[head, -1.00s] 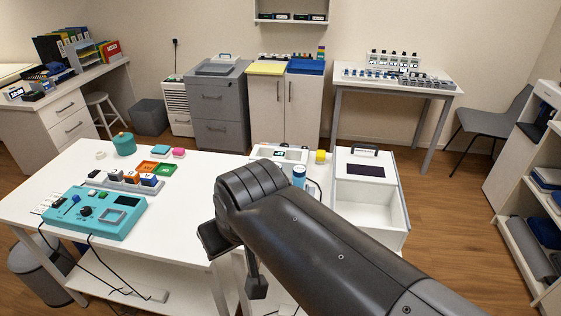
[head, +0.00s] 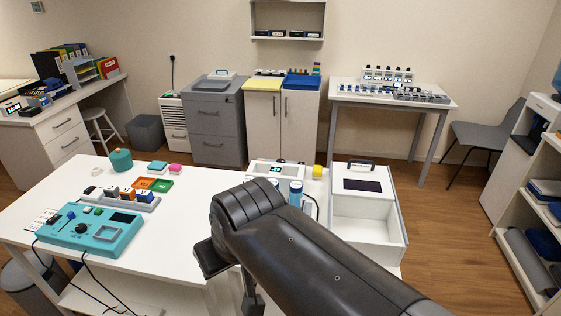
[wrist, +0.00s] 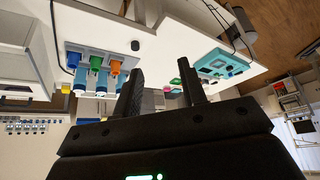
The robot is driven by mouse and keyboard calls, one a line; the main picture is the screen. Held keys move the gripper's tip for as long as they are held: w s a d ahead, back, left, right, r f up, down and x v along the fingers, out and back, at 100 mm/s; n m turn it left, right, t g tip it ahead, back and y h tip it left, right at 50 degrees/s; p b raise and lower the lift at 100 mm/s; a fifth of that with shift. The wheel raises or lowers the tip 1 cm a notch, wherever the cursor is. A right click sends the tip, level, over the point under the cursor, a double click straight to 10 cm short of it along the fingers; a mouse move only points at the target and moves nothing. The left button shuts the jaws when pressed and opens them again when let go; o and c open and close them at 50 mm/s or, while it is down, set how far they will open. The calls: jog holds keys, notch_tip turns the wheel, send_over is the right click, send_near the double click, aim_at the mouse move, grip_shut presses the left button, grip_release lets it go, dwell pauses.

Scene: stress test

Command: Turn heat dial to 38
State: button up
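A teal control box (head: 118,238) lies on the white table at the left, with a black round dial (head: 82,228), a dark screen and a square frame on its top. Any numbers by the dial are too small to read. A white device with a small lit display (head: 275,168) stands at the table's far edge, partly hidden by my arm; I cannot tell which one bears the heat dial. In the wrist view the teal box (wrist: 222,62) shows at upper right, beyond my gripper (wrist: 160,68). My gripper is open, empty and apart from both devices. In the head view its fingers are mostly hidden.
Blue-capped bottles (head: 296,197) stand by my arm. A white open-fronted box (head: 368,215) is to their right. A grey rack (head: 120,200) with coloured blocks sits behind the teal box, near orange and green trays. Cables hang over the table's front edge. The table's middle is clear.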

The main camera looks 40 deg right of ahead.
jog(key=w+d+r+n+g, duration=0.1)
jog(key=w+d+r, duration=0.25)
jog(key=w, duration=0.45)
jog(key=w+d+r+n+h, duration=0.1)
jog(key=w+d+r, duration=0.2)
jog(key=w+r, duration=0.35)
jog(key=w+d+r+n+g, duration=0.1)
jog(key=w+d+r, duration=0.2)
jog(key=w, duration=0.6)
jog(key=n+g+y, duration=0.1)
jog(key=n+g, duration=0.3)
jog(key=n, duration=0.2)
send_over(281, 160)
notch_tip(281, 160, down, 20)
jog(key=shift+f, duration=5.35)
